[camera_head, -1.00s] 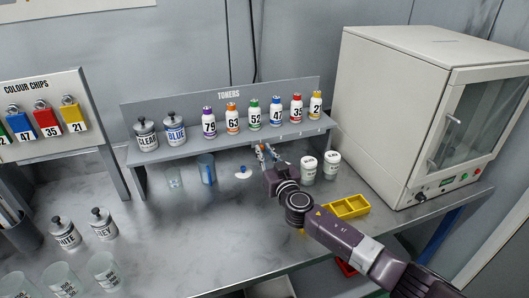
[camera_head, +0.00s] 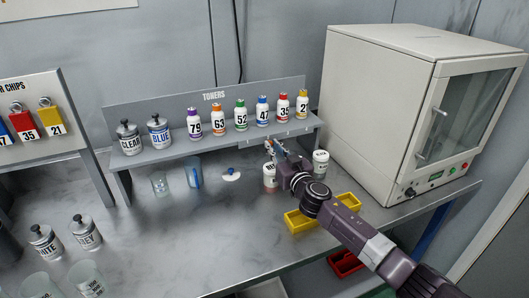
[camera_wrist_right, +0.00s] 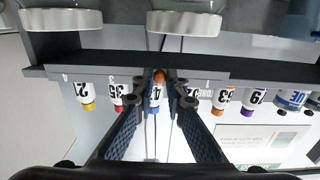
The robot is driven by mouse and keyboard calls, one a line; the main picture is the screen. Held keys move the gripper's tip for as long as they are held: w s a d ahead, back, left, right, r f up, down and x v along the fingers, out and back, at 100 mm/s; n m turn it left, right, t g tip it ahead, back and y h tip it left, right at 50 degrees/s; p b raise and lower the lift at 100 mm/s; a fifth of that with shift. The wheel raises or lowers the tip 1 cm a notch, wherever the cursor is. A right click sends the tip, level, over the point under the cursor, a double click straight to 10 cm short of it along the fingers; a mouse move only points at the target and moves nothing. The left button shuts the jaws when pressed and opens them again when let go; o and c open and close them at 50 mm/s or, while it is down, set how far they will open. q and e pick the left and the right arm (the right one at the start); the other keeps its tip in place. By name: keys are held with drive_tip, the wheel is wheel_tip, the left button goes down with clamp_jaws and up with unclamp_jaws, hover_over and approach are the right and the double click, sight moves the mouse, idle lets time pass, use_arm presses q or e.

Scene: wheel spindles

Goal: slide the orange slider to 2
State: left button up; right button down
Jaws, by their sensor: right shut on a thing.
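The orange slider (camera_wrist_right: 159,75) shows as a small round knob at the front edge of the grey toner shelf (camera_wrist_right: 110,65). My right gripper (camera_wrist_right: 161,82) has its fingertips closed around it. In the head view this gripper (camera_head: 273,148) is at the shelf's front edge, below the bottle marked 47, and hides the slider. In the wrist view, which is upside down, scale marks 4, 3 and 1 show along the edge; the slider sits between 3 and 1. The mark 2 is hidden by the fingers. My left gripper is not in view.
Toner bottles (camera_head: 241,115) and lidded jars (camera_head: 160,133) stand on the shelf. White jars (camera_head: 320,163) and a yellow tray (camera_head: 300,222) are close to my right arm. A white oven (camera_head: 385,110) stands at the right. The bench front left of centre is clear.

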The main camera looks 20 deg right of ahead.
drive_tip(key=c, duration=2)
unclamp_jaws()
drive_tip(key=shift+o, duration=0.2)
drive_tip(key=s, duration=1.2)
drive_tip(key=shift+d, duration=0.15)
